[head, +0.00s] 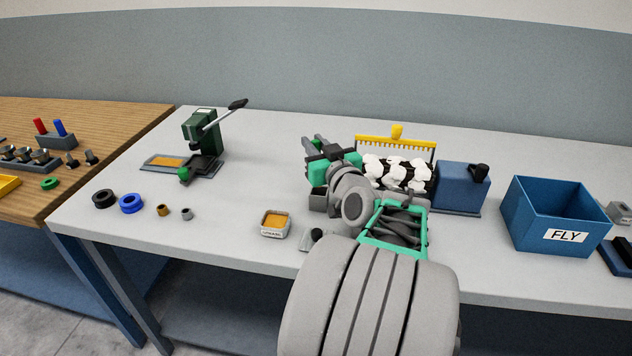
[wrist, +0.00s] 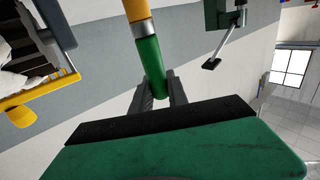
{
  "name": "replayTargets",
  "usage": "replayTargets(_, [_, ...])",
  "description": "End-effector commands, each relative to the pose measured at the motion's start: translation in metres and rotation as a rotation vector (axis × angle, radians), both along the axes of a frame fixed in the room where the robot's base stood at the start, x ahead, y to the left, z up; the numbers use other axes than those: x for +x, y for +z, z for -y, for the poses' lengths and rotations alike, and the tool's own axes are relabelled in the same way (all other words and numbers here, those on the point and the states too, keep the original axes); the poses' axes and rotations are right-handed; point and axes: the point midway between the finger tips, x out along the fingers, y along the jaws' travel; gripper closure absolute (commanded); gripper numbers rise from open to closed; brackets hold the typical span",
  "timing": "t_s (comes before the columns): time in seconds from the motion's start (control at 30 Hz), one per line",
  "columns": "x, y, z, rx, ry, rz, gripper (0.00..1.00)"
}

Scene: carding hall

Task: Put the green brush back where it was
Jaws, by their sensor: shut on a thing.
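In the wrist view my gripper (wrist: 160,92) is shut on the green brush (wrist: 151,65). The brush has a green handle, a metal collar and an orange-yellow end pointing away from the jaws. In the head view my gripper (head: 318,146) is over the back middle of the grey table, left of the yellow comb. The brush cannot be clearly made out there, as my wrist covers much of that spot. A small dark grey block (head: 318,200) shows just below my gripper; I cannot tell whether it is a holder.
The yellow comb (head: 396,141) stands behind a dark bed with white tufts, beside a blue box (head: 462,188). The blue FLY bin (head: 558,218) is to the right. An orange-filled tin (head: 275,223), several rings and a green lever press (head: 200,132) are to the left. The left-middle tabletop is clear.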

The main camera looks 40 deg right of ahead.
Motion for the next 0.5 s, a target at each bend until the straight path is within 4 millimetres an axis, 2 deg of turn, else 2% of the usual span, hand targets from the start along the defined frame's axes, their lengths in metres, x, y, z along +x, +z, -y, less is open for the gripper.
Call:
replayTargets(0.3, [-0.001,-0.063,-0.001,0.011,-0.002,-0.01,1.0])
replayTargets(0.5, [-0.001,-0.066,-0.001,0.012,-0.001,-0.014,1.0])
